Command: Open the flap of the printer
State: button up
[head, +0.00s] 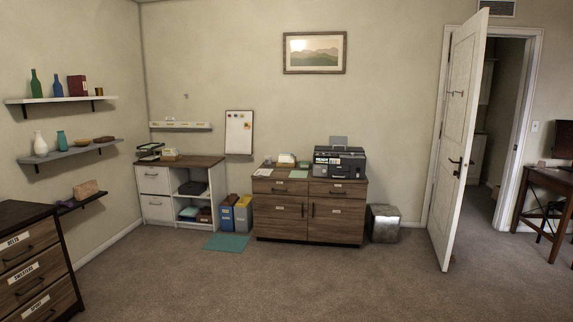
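The printer (340,163) is a dark grey and black machine on top of the brown wooden cabinet (290,217), at its right end, against the far wall. My gripper is not in the head view.
Open carpet (330,285) lies before the cabinet. A metal bin (384,224) stands to its right, and blue and yellow binders (234,214) to its left. A white door (459,140) stands open at right. A drawer unit (35,265) is at near left.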

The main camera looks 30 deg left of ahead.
aim_at(337, 168)
jog(key=i+j+u, duration=0.45)
jog(key=i, duration=0.15)
jog(key=i+j+u, duration=0.4)
jog(key=i, duration=0.5)
jog(key=i+u, duration=0.35)
jog(key=i, duration=2.45)
jog(key=i+j+z, duration=0.1)
jog(key=i, duration=1.85)
jog(key=i+j+z, duration=0.15)
jog(key=i+z, duration=0.2)
jog(key=i, duration=0.15)
jog(key=i+j+z, duration=0.3)
jog(key=i, duration=0.15)
jog(key=i+j+z, duration=0.35)
jog(key=i+z, duration=0.1)
jog(key=z, duration=1.2)
